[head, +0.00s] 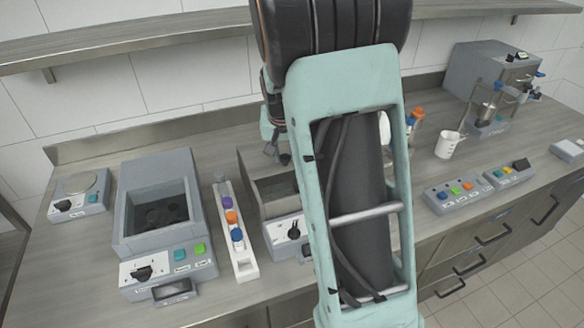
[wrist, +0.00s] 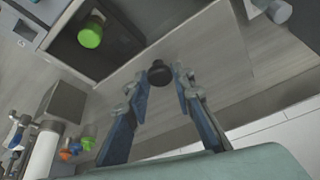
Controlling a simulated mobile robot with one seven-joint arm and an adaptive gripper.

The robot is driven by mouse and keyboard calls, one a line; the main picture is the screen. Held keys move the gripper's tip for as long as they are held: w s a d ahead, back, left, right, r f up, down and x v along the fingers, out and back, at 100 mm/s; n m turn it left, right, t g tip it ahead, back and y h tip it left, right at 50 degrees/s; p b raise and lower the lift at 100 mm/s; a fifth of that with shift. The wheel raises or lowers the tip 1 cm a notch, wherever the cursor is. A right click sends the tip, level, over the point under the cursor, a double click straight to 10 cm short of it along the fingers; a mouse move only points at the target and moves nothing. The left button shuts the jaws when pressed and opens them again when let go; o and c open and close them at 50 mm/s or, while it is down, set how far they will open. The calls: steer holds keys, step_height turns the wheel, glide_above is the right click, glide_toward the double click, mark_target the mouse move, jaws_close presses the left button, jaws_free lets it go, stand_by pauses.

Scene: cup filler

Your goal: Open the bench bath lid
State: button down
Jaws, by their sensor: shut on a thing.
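The bench bath (head: 258,163) is a grey box with a control front, partly hidden behind my arm in the head view. Part of its inside shows, so the lid does not cover all of it. In the wrist view the lid (wrist: 205,50) is a flat grey panel with a round black knob (wrist: 159,73). My gripper (wrist: 157,84) has its fingers on either side of the knob and is shut on it. In the head view my gripper (head: 276,152) shows small at the bath's back left. The lid's full angle is hidden there.
A green-capped item (wrist: 90,36) shows in a dark opening beside the lid. A white rack (head: 243,263) with coloured caps stands left of the bath, beside a larger grey unit (head: 130,226). A white beaker (head: 447,145) and button boxes (head: 458,205) stand right. A shelf (head: 150,43) runs above.

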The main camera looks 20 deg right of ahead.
mark_target(281, 147)
steer(key=shift+w, duration=1.55)
steer(key=c, duration=1.7)
jaws_free()
steer(key=shift+o, duration=0.2)
steer(key=v, duration=1.2)
steer(key=shift+s, duration=0.15)
